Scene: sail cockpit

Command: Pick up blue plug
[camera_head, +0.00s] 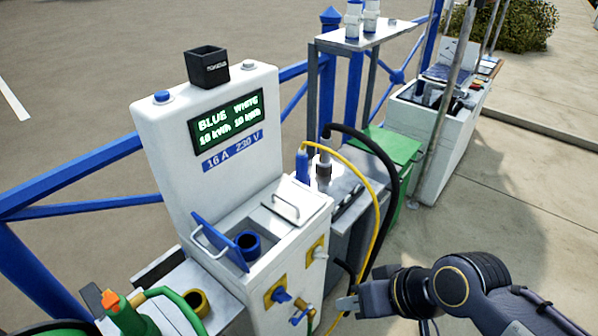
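The blue plug (302,168) stands upright behind the right end of the white pedestal (210,150). A yellow cable (372,205) leaves its top, arcs right and hangs down. Its lower end is hidden by the pedestal's top. My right gripper (347,305) is low, right of the pedestal's front and well below the plug, apart from it. Its fingers are small and seen edge-on, so their opening is unclear. My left gripper is out of view.
A blue socket (247,243) sits in the pedestal under a raised blue lid (218,240). A grey plug with a black cable (388,150) stands right of the blue plug. Handles and taps stick out of the front. A green reel and hose are at lower left.

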